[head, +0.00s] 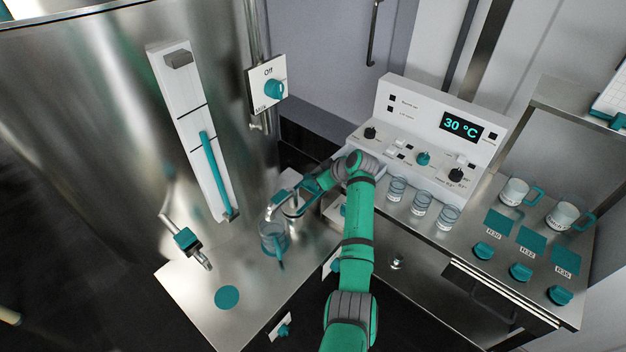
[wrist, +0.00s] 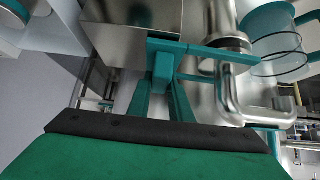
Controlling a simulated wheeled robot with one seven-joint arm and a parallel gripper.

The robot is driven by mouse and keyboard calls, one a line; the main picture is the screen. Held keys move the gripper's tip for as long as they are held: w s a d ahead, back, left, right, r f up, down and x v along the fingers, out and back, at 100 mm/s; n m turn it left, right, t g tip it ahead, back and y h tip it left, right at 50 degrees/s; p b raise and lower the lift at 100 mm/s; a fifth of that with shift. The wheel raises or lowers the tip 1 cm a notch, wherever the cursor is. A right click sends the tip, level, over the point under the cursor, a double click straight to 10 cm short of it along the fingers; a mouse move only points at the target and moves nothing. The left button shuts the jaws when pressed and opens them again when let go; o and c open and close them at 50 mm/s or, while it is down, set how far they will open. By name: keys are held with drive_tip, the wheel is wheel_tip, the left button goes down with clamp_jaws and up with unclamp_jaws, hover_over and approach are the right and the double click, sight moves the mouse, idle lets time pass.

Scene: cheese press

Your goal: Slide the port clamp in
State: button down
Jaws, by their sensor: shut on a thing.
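The port clamp (wrist: 218,54) is a teal piece with thin arms in the wrist view. It also shows as a teal piece in the head view (head: 311,187). My gripper (wrist: 162,92) is shut on its near end; in the head view my gripper (head: 328,179) is beside the steel port. The clamp's arms reach right across the steel port pipe (wrist: 228,95), close to its round collar. Whether they touch the pipe or are fully seated around it, I cannot tell. Part of the clamp is hidden behind my fingers.
A steel vat (head: 90,120) with a white gauge (head: 192,130) is at left. The control panel (head: 440,130), several glass jars and white mugs are at right. The front steel counter (head: 245,310) has free room.

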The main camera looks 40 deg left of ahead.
drive_tip(key=shift+s, duration=0.15)
drive_tip(key=c, duration=1.7)
unclamp_jaws()
drive_tip(key=shift+o, duration=0.6)
drive_tip(key=shift+s+a, duration=0.1)
drive_tip(key=shift+s, duration=0.05)
drive_tip(key=v, duration=1.1)
drive_tip(key=shift+a+f, duration=0.1)
